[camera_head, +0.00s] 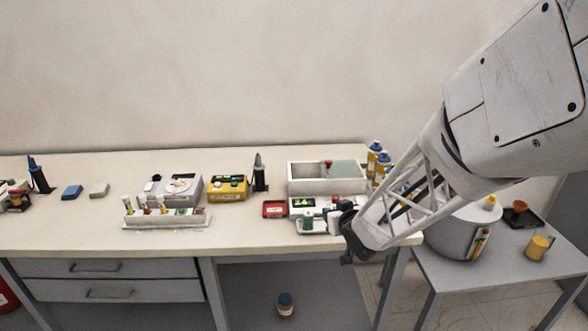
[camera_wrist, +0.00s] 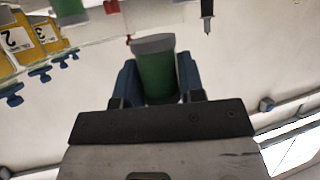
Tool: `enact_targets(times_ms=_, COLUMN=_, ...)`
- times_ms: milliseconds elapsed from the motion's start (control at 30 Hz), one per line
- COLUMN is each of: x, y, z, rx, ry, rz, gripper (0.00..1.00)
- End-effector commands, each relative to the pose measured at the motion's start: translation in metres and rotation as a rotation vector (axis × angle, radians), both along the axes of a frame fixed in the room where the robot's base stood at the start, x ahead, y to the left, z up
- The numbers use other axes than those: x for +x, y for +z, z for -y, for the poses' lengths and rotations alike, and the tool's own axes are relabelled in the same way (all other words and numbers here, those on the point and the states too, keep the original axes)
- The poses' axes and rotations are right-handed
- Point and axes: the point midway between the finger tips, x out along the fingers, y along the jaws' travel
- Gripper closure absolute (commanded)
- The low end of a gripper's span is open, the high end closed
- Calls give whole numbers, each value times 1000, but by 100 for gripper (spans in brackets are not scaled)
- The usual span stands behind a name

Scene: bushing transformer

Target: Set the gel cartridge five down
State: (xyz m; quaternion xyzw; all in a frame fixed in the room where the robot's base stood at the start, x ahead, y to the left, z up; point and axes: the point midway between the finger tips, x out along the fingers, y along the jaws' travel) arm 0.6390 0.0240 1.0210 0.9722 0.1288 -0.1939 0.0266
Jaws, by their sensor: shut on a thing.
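The gel cartridge, a green cylinder with a grey end (camera_wrist: 156,72), sits between the two blue fingers of my gripper (camera_wrist: 158,82) in the wrist view. The fingers are shut on its sides. No number shows on it. In the head view my gripper (camera_head: 348,230) is dark and low at the bench's front right edge, just right of a small white device with green on it (camera_head: 310,224). The cartridge cannot be made out there, and I cannot tell whether it touches anything.
A white open box (camera_head: 305,184) with a green pad stands behind, with yellow blue-capped bottles (camera_head: 375,158) to its right. A red box (camera_head: 274,209), a yellow device (camera_head: 228,191) and a tube rack (camera_head: 165,222) lie left. The bench front (camera_head: 250,234) is clear. A grey pot (camera_head: 462,240) stands right.

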Motion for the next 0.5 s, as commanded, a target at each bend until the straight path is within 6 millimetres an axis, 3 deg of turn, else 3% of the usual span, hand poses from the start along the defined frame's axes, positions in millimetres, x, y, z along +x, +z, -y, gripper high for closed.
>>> enact_targets(times_ms=200, x=66, y=26, z=-16, rx=-1, ry=2, rz=2, gripper=87)
enact_targets(times_ms=400, x=107, y=43, z=-28, rx=0, ry=0, rz=2, gripper=87)
enact_targets(times_ms=500, x=116, y=47, z=-31, rx=1, ry=-1, rz=1, gripper=87)
